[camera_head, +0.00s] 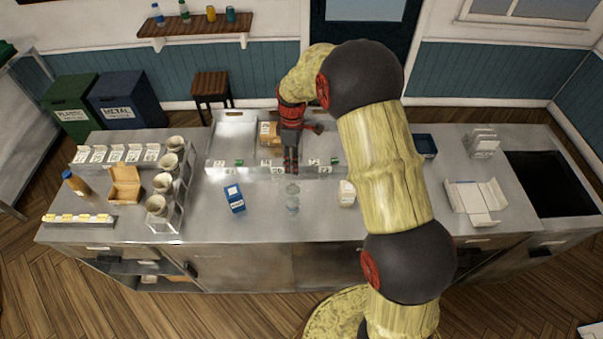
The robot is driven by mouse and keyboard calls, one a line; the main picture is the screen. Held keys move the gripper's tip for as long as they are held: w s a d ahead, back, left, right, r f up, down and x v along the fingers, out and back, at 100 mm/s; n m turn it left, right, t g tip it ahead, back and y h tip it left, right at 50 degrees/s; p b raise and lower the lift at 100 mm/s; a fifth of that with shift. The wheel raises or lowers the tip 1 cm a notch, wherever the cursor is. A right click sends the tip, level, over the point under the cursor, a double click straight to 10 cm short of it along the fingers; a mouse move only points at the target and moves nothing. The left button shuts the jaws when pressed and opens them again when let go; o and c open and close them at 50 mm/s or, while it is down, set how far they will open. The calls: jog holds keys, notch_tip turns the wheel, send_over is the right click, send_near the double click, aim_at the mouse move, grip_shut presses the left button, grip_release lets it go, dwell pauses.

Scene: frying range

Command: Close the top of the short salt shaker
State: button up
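My gripper (291,168) is red and black and points down at the middle of the steel counter, by the front edge of a raised tray section. Its fingers are small and dark here, and I cannot tell whether they are open or shut. A small clear container (292,198) stands upright on the counter, just in front of the gripper in the picture. It may be the salt shaker, but I cannot make out its top or whether that is open. I see no other thing that is clearly a short salt shaker.
A rack of cups (163,205) and an open brown box (125,185) are at the left. An open white box (472,201) lies at the right.

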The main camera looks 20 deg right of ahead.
aim_at(293, 188)
jog(key=shift+n, duration=0.9)
jog(key=shift+s+a+f+p, duration=0.15)
jog(key=shift+s+f+p, duration=0.1)
jog(key=shift+f, duration=1.05)
jog(key=shift+s+a+f+p, duration=0.1)
jog(key=shift+f+p, duration=0.1)
jog(key=shift+f, duration=1.05)
jog(key=shift+s+a+f+p, duration=0.15)
jog(key=shift+s+f+p, duration=0.1)
jog(key=shift+f, duration=1.05)
jog(key=c, duration=0.4)
grip_shut()
